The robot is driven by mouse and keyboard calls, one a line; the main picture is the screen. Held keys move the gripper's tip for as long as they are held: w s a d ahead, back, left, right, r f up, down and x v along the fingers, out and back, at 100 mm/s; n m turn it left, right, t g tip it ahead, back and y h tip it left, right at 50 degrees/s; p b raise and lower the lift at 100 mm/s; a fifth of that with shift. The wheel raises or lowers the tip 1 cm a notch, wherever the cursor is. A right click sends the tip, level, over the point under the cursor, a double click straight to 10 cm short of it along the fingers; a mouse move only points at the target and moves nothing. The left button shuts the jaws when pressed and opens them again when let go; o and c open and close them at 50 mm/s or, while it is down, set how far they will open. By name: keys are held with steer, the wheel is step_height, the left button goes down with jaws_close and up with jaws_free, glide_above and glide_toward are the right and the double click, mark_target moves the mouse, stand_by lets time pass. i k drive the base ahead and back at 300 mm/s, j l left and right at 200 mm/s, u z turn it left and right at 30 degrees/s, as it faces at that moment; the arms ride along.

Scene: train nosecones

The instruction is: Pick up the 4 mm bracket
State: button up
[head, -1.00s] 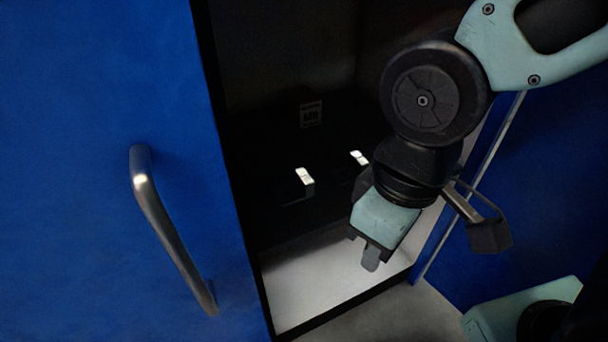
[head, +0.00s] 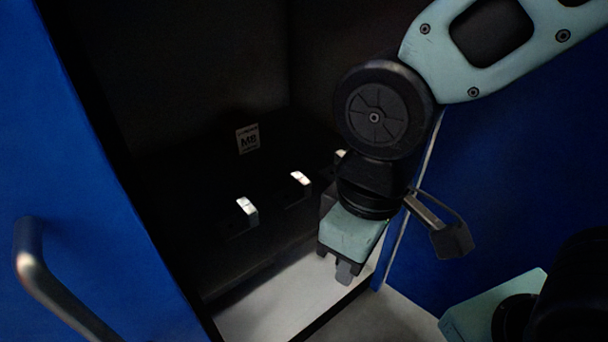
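Small light-coloured pieces, likely brackets, show in a row in the dark cabinet: a left one (head: 247,207), a middle one (head: 300,178) and a right one (head: 341,154) partly hidden behind my arm. I cannot read which of them is the 4 mm bracket. My gripper (head: 338,268) hangs at the cabinet opening, right of and nearer than the pieces, above the pale cabinet floor. Its fingers point down and are small and dark. I cannot tell whether they are open, and nothing is seen between them.
A label reading "M8" or similar (head: 248,139) is on a dark surface behind the row. A blue door with a metal handle (head: 50,285) stands at left. A blue panel (head: 500,190) is at right. The pale cabinet floor (head: 270,305) is bare in front.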

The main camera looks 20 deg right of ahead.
mark_target(246, 218)
steer(key=k+j+z, duration=0.25)
steer(key=z, duration=0.25)
steer(key=k+j+z, duration=0.25)
steer(key=z, duration=0.25)
steer(key=k, duration=0.1)
